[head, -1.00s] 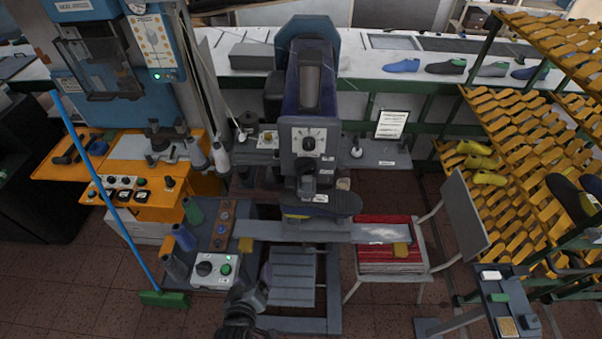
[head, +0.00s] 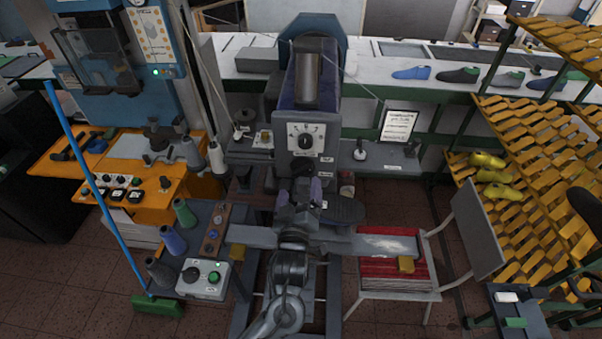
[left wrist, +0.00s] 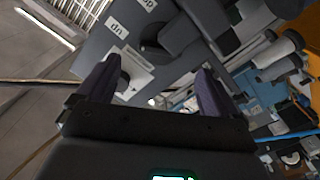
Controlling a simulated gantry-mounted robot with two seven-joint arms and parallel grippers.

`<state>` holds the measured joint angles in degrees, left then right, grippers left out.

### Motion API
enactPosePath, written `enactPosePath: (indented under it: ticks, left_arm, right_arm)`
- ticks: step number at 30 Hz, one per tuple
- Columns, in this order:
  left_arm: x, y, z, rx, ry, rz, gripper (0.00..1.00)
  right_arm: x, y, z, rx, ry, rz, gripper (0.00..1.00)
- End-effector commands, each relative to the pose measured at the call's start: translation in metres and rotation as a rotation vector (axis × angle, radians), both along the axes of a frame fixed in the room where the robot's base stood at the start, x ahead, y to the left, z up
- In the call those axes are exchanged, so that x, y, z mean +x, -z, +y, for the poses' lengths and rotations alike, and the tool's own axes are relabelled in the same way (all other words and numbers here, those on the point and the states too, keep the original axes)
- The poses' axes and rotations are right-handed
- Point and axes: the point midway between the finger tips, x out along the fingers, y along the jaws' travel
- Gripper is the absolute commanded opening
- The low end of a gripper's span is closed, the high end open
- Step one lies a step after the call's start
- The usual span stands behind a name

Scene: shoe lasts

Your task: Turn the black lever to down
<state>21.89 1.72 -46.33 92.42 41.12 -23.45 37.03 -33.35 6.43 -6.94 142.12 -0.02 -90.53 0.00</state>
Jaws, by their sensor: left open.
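The machine's grey front (head: 290,158) stands in the middle of the head view, with a black knob on a white dial (head: 305,141). My left gripper (head: 306,186) is open in front of this machine, below the dial. It hides much of the black lever's area in the head view. In the left wrist view, my left gripper's two purple fingers (left wrist: 157,70) are apart with nothing seen between them. A black lever-like part (left wrist: 175,34) lies beyond the fingertips, near the labels "dn" (left wrist: 117,25) and "up" (left wrist: 150,4). Contact cannot be told. My right gripper is not in view.
A control box (head: 203,279) and thread cones (head: 174,241) stand to the left. A chair (head: 472,232) and yellow last racks (head: 515,150) stand to the right.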

Motion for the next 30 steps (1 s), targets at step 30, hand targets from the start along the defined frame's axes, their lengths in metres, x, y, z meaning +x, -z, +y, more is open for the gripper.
enactPosePath:
  ticks: [30]
  left_arm:
    - [0.064,0.000,-0.005,-0.001,-0.001,0.001,0.77]
  right_arm:
    - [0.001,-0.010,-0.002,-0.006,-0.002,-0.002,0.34]
